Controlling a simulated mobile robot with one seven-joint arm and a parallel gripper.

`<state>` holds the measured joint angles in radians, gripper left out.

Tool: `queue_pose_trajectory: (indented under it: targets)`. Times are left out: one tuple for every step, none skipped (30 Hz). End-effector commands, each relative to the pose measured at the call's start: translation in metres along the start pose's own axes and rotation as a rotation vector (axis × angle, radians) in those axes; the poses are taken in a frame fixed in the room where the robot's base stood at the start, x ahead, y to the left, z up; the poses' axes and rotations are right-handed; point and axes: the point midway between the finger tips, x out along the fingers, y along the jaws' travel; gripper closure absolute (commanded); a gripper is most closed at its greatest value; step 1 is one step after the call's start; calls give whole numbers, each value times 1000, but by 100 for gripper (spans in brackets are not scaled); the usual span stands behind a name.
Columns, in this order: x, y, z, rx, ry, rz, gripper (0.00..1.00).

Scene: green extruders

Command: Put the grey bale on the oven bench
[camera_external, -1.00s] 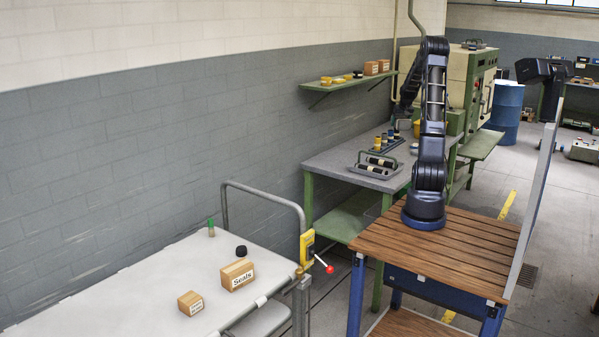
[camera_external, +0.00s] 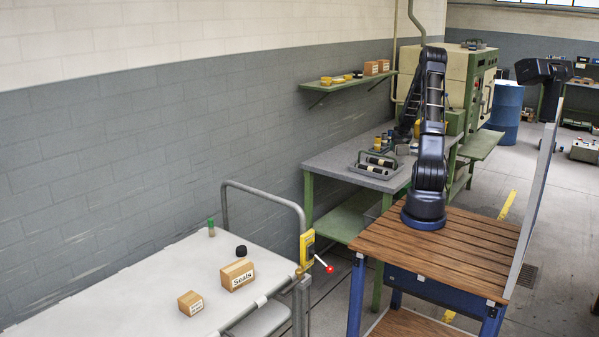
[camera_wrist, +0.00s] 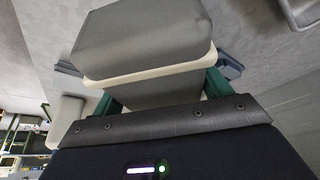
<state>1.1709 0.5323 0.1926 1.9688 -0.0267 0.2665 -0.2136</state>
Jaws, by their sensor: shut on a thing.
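The grey bale (camera_wrist: 142,38) is a grey block with a cream band, large in the wrist view. My gripper (camera_wrist: 160,95) has its green fingers on either side of the bale and is shut on it. In the outside view my gripper (camera_external: 403,136) is low over the grey top of the oven bench (camera_external: 336,163), near its far part. The bale is too small and too hidden there to tell whether it touches the bench top.
A grey tray with black rollers (camera_external: 376,164) stands on the bench's near part. Small capped items (camera_external: 382,138) stand to the left of my gripper. A shelf (camera_external: 347,84) hangs on the wall above. The bench's near left top is clear.

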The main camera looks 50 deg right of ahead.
Motion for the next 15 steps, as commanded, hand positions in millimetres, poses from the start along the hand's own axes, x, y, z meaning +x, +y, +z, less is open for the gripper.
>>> queue_pose_trajectory:
  targets:
    - [2, 0, 0, 0, 1, 0, 76]
    - [3, 0, 0, 0, 2, 0, 76]
    - [4, 0, 1, 0, 2, 0, 76]
    - [4, 0, 1, -1, 2, 0, 76]
    - [5, 0, 1, 0, 2, 0, 76]
    - [7, 0, 2, -1, 2, 0, 76]
    - [10, 0, 3, -1, 2, 0, 76]
    - [12, 0, 4, -1, 2, 0, 76]
    - [16, 0, 6, -1, 1, 0, 76]
    - [20, 0, 8, -1, 0, 0, 76]
    - [24, 0, 9, 0, 0, -1, 76]
    - [29, 0, 11, 0, 1, 0, 76]
    - [32, 0, 12, 0, 1, 0, 76]
    - [35, 0, 14, 0, 1, 0, 76]
    - [39, 0, 15, -1, 1, 0, 76]
